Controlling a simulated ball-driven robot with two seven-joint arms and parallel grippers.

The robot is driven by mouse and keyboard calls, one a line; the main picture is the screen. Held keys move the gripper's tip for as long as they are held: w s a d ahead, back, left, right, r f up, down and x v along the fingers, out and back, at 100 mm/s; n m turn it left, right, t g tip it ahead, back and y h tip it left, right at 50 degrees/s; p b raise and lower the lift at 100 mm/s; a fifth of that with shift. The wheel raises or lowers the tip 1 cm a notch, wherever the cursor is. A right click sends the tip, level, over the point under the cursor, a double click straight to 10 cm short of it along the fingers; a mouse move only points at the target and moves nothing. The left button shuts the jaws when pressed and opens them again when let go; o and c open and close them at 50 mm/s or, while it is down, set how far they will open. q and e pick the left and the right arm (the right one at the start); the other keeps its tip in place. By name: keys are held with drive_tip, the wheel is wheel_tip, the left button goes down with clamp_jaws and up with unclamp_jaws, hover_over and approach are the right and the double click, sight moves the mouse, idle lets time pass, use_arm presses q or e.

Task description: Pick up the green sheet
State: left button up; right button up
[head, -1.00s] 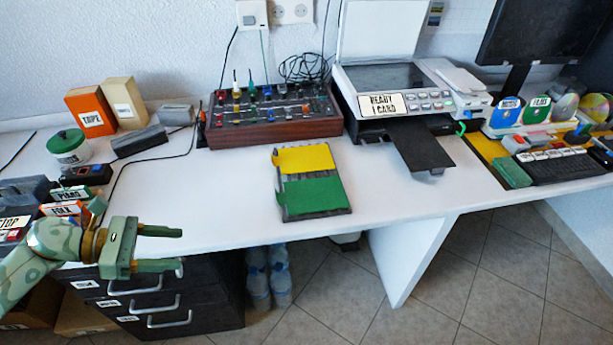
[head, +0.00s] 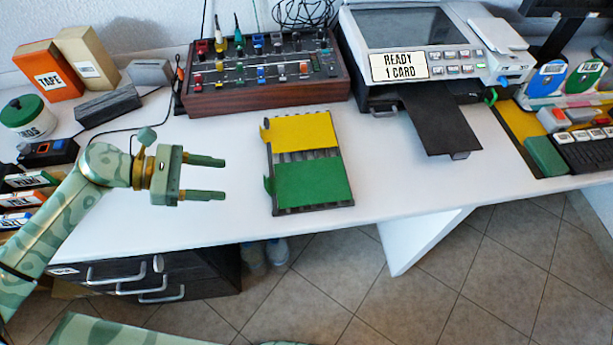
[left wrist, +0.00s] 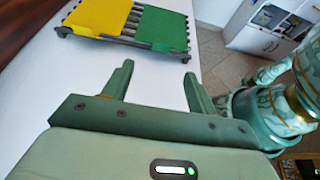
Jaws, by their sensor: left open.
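The green sheet (head: 312,183) lies flat on the front half of a dark ribbed rack (head: 308,156) on the white desk, with a small tab raised at its left edge. A yellow sheet (head: 303,131) lies behind it on the same rack. My left gripper (head: 224,177) is open and empty, to the left of the green sheet and apart from it, fingers pointing right. In the left wrist view, the green sheet (left wrist: 163,30) is beyond the two spread fingers (left wrist: 157,80), with the yellow sheet (left wrist: 101,17) to its left. My right gripper is not in view.
A mixer panel (head: 262,72) with knobs stands behind the rack. A printer (head: 425,50) with a black tray (head: 438,118) is to the right. Boxes, a lidded jar (head: 28,115) and a cable are at the left. Desk around the rack is clear.

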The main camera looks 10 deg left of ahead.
sight(265, 184)
use_arm(q)
drive_tip(key=b+x, duration=0.1)
drive_tip(key=x, duration=0.7)
drive_tip(key=shift+d+f, duration=0.15)
drive_tip(key=shift+d, duration=0.25)
drive_tip(key=c, duration=1.1)
